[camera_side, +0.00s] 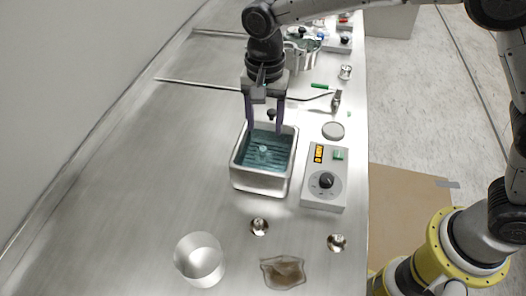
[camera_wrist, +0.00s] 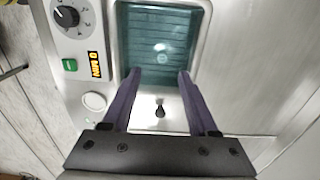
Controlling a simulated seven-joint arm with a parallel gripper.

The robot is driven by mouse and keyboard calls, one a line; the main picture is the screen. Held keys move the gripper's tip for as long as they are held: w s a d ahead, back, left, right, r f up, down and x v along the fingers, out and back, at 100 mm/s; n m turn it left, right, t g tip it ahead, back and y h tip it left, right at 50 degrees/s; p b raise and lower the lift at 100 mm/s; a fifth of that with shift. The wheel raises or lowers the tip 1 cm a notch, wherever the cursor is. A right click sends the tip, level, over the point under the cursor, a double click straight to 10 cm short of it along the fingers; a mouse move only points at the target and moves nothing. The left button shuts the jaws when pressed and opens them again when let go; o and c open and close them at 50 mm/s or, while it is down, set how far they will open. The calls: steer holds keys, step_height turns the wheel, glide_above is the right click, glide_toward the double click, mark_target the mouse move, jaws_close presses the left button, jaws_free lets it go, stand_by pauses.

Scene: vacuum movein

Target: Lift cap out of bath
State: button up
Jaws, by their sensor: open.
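The bath (camera_side: 236,182) is a square metal tub with teal liquid over a ribbed floor; it also shows in the wrist view (camera_wrist: 203,15). A small pale, clear piece in the liquid (camera_side: 263,149), seemingly the cap, shows in the wrist view as a small round spot (camera_wrist: 161,58). My gripper (camera_side: 264,131) is open, pointing down, with its two dark purple fingers apart at the bath's far side. In the wrist view the fingertips (camera_wrist: 160,74) overlap the near edge of the liquid, and the pale piece lies beyond them.
A control box (camera_side: 325,190) with dial and display stands right of the bath. A black knob (camera_wrist: 160,110) is at the bath's rim. The bench's left is clear.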

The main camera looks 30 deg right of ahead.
mark_target(263, 149)
steer(key=shift+w+a+f, duration=0.1)
steer(key=shift+f, duration=1.85)
steer(key=shift+a+f, duration=0.1)
steer(key=shift+f, duration=1.8)
jaws_close()
